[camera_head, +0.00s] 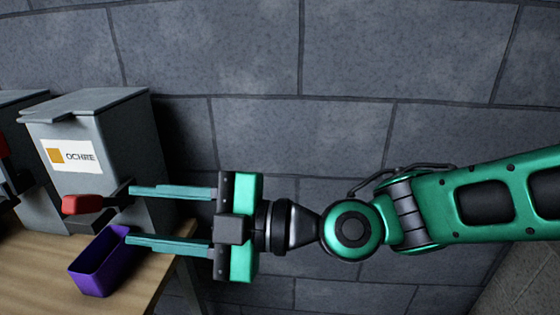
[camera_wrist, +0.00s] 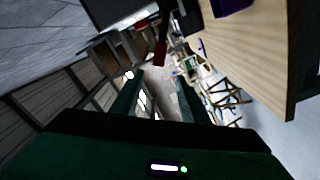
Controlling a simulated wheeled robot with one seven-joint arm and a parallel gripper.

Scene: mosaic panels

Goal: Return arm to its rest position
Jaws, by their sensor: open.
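My gripper (camera_head: 128,215) is at the end of my green arm, reaching left across the head view. Its two long teal fingers are parallel and wide apart, with nothing between them. The fingertips are near a grey bin labelled OCHRE (camera_head: 100,112) and its red-handled lever (camera_head: 82,204). The upper fingertip appears close to the lever; whether they touch I cannot tell. The lower fingertip overlaps the rim of a purple open box (camera_head: 98,262) in the picture. In the wrist view the red handle (camera_wrist: 160,53) shows beyond the fingers.
The bin and box stand on a wooden table (camera_head: 30,265), whose edge also shows in the wrist view (camera_wrist: 245,60). Another grey bin is partly visible at the far left. A grey block wall (camera_head: 300,130) is behind my arm. Blurred furniture lies farther off in the wrist view.

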